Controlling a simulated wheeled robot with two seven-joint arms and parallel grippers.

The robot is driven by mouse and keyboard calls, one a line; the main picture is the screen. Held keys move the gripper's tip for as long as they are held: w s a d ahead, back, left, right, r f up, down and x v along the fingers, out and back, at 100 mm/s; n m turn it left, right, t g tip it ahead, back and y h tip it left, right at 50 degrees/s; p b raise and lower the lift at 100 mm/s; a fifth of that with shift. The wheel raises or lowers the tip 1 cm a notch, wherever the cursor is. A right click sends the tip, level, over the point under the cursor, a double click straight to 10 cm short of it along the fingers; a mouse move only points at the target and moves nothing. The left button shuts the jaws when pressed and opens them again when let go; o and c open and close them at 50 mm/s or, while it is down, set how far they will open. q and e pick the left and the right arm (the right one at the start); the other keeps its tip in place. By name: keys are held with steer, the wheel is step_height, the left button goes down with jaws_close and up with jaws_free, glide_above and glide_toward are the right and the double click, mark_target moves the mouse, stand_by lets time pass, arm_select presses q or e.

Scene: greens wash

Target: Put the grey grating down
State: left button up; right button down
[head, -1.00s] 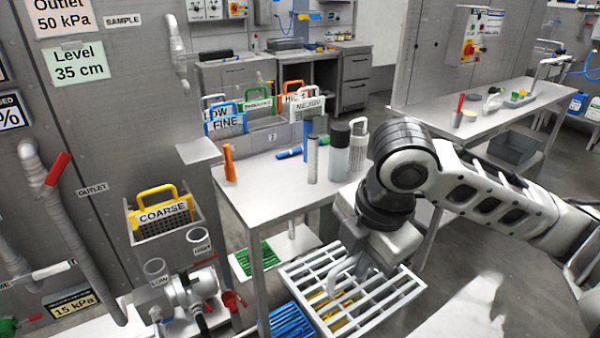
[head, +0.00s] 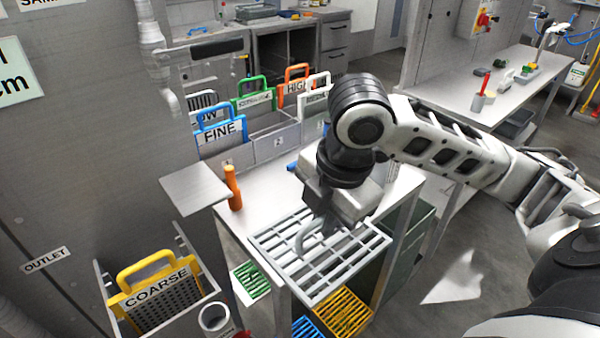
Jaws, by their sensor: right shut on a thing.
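The grey grating (head: 345,272) is a flat barred panel with a curved handle on top. My right gripper (head: 316,228) is shut on it, at the handle, and the fingertips are partly hidden by the wrist. The grating hangs roughly level over the near edge of the steel table (head: 262,205). I cannot tell whether it touches the table. My left gripper is not in view.
Green (head: 250,282), yellow (head: 343,313) and blue (head: 306,327) gratings lie lower down, below the table. An orange-handled tool (head: 233,188) stands on the table's left. Labelled screens, including FINE (head: 220,132), stand in a rack behind. The COARSE screen (head: 158,291) sits in a box at left.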

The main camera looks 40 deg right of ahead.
steer(key=w+f, duration=0.1)
steer(key=w, duration=0.1)
steer(key=w+d+f, duration=0.1)
steer(key=w, duration=0.2)
steer(key=w+d+f, duration=0.1)
steer(key=w, duration=0.1)
steer(key=shift+w, duration=0.2)
steer(key=w+f, duration=0.1)
steer(key=w+d+f, duration=0.1)
steer(key=w+f, duration=0.3)
steer(key=shift+d+f, duration=0.2)
steer(key=shift+d, duration=0.1)
steer(key=shift+w+d+f, duration=0.1)
steer(key=shift+w+f, duration=0.25)
steer(key=shift+f, duration=0.05)
steer(key=f, duration=0.1)
steer(key=f+p, duration=0.1)
steer(key=f, duration=0.1)
steer(key=shift+w+d+f, duration=0.1)
steer(key=shift+w+f, duration=0.1)
steer(key=shift+f, duration=0.1)
steer(key=c, duration=1.5)
jaws_free()
steer(key=shift+f, duration=0.1)
